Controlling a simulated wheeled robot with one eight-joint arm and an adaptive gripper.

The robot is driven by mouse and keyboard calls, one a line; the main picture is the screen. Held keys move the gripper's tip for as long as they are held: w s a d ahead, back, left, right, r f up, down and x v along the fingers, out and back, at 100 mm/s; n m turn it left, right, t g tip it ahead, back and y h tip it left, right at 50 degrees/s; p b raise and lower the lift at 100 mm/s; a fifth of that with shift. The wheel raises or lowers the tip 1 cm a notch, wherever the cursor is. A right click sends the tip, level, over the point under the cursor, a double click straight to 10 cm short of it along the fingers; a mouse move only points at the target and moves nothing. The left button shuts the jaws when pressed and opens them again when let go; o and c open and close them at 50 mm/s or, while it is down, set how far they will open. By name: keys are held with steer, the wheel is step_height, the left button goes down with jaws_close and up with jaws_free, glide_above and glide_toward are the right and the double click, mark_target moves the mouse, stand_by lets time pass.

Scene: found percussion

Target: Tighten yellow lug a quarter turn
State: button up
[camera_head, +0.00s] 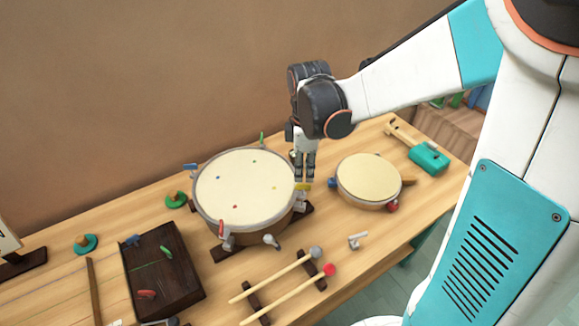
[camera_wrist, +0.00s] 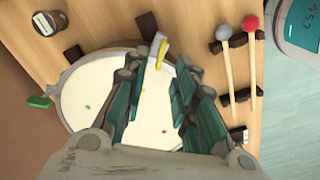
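The yellow lug (camera_head: 303,186) sticks out at the right rim of the large drum (camera_head: 243,190), which has a cream head with small coloured dots. My gripper (camera_head: 304,176) points down at that rim, close to the lug. In the wrist view the yellow lug (camera_wrist: 159,50) lies between and just ahead of the fingertips of my gripper (camera_wrist: 161,62). The fingers are apart with nothing held between them. I cannot tell whether either finger touches the lug. The fingers hide part of the drum head in the wrist view.
A small drum (camera_head: 370,178) stands right of the large one. Two mallets (camera_head: 285,280) lie on dark rests in front. A green lug (camera_head: 262,138) and a red lug (camera_head: 221,228) also rise at the large drum's rim. A dark box (camera_head: 163,272) stands at the left.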

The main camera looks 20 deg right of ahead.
mark_target(303, 187)
steer(key=shift+f+b, duration=0.8)
steer(key=shift+f, duration=1.9)
steer(key=shift+c, duration=0.6)
jaws_close()
